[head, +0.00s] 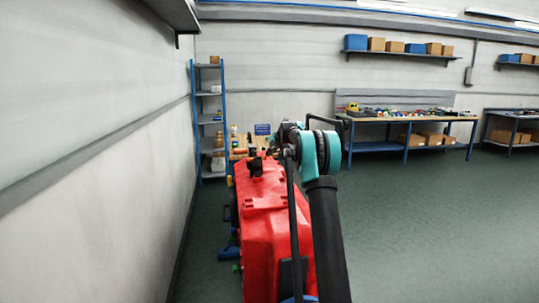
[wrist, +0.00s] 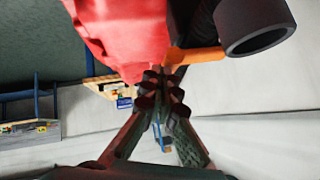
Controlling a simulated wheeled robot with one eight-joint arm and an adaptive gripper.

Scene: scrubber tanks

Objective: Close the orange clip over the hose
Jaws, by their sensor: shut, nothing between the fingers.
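The orange clip (wrist: 196,56) shows in the wrist view as a short bar, reaching from near my fingertips to the black hose. The black hose (wrist: 258,22) is a thick tube with an open round end at the upper right. The red tank (wrist: 122,32) fills the upper middle. My gripper (wrist: 164,78) is shut and empty, its tips close to the left end of the clip; whether they touch it I cannot tell. In the head view the red tank (head: 268,225) stands below my arm; the clip is too small to make out surely there.
A plain wall (head: 90,160) runs along the left, with a blue-framed shelf (head: 208,120) behind the tank. A workbench (head: 405,120) with small items stands at the back. The green floor (head: 440,225) at right is clear.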

